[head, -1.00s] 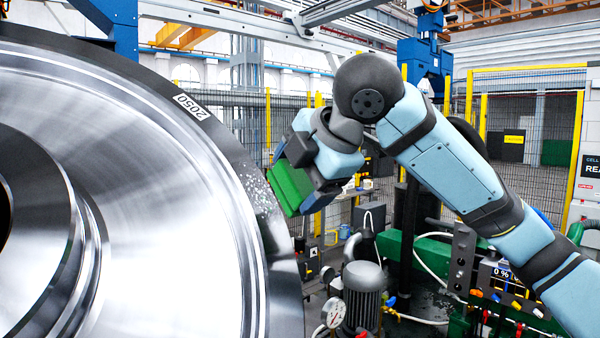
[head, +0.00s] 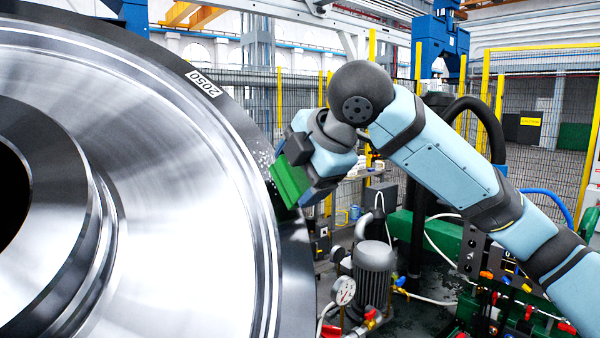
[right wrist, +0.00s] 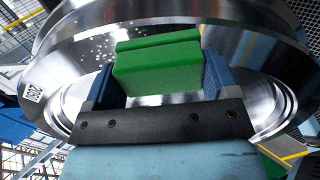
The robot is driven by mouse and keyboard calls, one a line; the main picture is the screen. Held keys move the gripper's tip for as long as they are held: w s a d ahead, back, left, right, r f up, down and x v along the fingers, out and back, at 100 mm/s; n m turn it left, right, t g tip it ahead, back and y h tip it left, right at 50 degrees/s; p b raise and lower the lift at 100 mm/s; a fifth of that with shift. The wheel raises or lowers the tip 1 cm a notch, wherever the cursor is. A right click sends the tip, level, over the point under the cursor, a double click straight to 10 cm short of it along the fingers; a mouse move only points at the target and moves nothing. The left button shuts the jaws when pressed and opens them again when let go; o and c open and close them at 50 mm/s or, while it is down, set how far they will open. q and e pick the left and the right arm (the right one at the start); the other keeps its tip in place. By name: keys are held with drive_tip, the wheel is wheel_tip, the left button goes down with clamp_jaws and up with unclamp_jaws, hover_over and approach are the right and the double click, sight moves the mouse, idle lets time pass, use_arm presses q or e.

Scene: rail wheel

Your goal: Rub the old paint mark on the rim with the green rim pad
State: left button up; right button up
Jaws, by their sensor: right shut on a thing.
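The large steel rail wheel (head: 180,190) fills the left of the head view. The old paint mark (head: 262,158) is a patch of pale specks on its dark rim, partly hidden behind the green rim pad (head: 290,180). My right gripper (head: 303,172) is shut on the pad, at the right edge of the rim. In the right wrist view the pad (right wrist: 160,64) sits between the two blue fingers (right wrist: 160,80), and pale specks (right wrist: 97,48) show left of it. I cannot tell whether the pad touches the rim. My left gripper is not in view.
A white label "2050" (head: 202,83) is on the rim above the mark. A grey motor (head: 374,270) and a pressure gauge (head: 343,290) stand below my right arm. Green machinery (head: 420,228) and a mesh fence (head: 545,105) are behind.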

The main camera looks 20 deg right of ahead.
sight(284, 159)
drive_tip(key=shift+x, duration=1)
drive_tip(key=shift+r, duration=0.1)
drive_tip(key=shift+w+a+r, duration=0.25)
drive_tip(key=shift+w+r, duration=0.35)
drive_tip(key=shift+r, duration=0.1)
drive_tip(key=shift+w+a+r, duration=0.2)
drive_tip(key=shift+w+r, duration=0.45)
drive_tip(key=shift+r, duration=0.05)
drive_tip(key=shift+w+f, duration=0.1)
drive_tip(key=shift+s+d+f+b, duration=0.2)
drive_tip(key=shift+s+f+b, duration=0.05)
drive_tip(key=shift+s+f, duration=0.5)
drive_tip(key=shift+s+d+f+b, duration=0.2)
drive_tip(key=shift+s+d+f, duration=0.05)
drive_tip(key=shift+s+f, duration=0.5)
drive_tip(key=shift+w, duration=0.1)
drive_tip(key=shift+s+d+r+p, duration=0.15)
drive_tip(key=shift+s+r+p, duration=0.15)
drive_tip(key=shift+r+p, duration=0.25)
drive_tip(key=shift+v, duration=2.25)
